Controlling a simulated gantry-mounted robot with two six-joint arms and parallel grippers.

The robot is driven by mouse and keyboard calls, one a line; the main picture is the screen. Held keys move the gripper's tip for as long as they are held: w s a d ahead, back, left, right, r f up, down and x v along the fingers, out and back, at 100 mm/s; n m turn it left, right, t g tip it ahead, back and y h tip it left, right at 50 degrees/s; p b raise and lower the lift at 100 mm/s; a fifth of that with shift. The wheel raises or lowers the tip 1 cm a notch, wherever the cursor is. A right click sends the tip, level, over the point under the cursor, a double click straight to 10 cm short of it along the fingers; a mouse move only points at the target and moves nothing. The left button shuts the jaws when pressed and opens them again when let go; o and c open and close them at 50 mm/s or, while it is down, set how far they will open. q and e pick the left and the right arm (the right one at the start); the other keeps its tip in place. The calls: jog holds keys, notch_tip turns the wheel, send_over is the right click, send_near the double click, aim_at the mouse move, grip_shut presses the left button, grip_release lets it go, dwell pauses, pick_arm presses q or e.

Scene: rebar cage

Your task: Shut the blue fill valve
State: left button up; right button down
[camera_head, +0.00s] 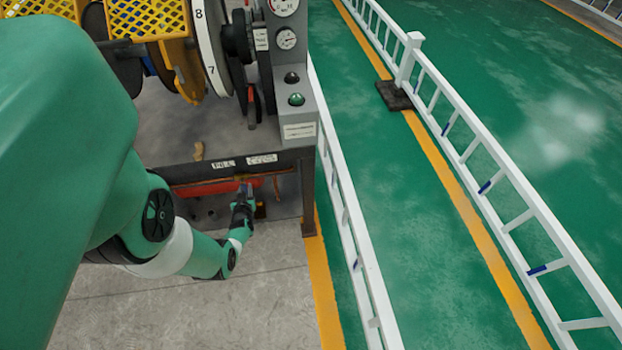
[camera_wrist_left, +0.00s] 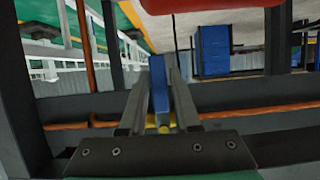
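The blue fill valve shows as a blue lever handle (camera_wrist_left: 158,88) in the middle of the left wrist view, with a small yellow part at its near end. My left gripper (camera_wrist_left: 160,92) has one finger on each side of the handle, close against it, and appears shut on it. In the head view my left gripper (camera_head: 243,192) reaches under the machine's lower frame, by the orange-red cylinder. The handle is small there and mostly hidden by the gripper. My right gripper is in neither view.
The red cylinder (camera_head: 205,187) lies under the machine frame, just left of the gripper. A frame leg (camera_head: 308,195) stands to the right. Orange pipes (camera_wrist_left: 255,117) cross behind the handle. A white railing (camera_head: 352,230) runs right of the machine, with open green floor beyond.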

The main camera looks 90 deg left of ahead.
pick_arm(q)
jog(key=shift+o, duration=1.3)
jog(key=p+v, duration=0.6)
jog(key=v, duration=0.5)
jog(key=shift+d+r+p, duration=0.15)
jog(key=shift+d+p, duration=0.1)
jog(key=shift+p, duration=0.05)
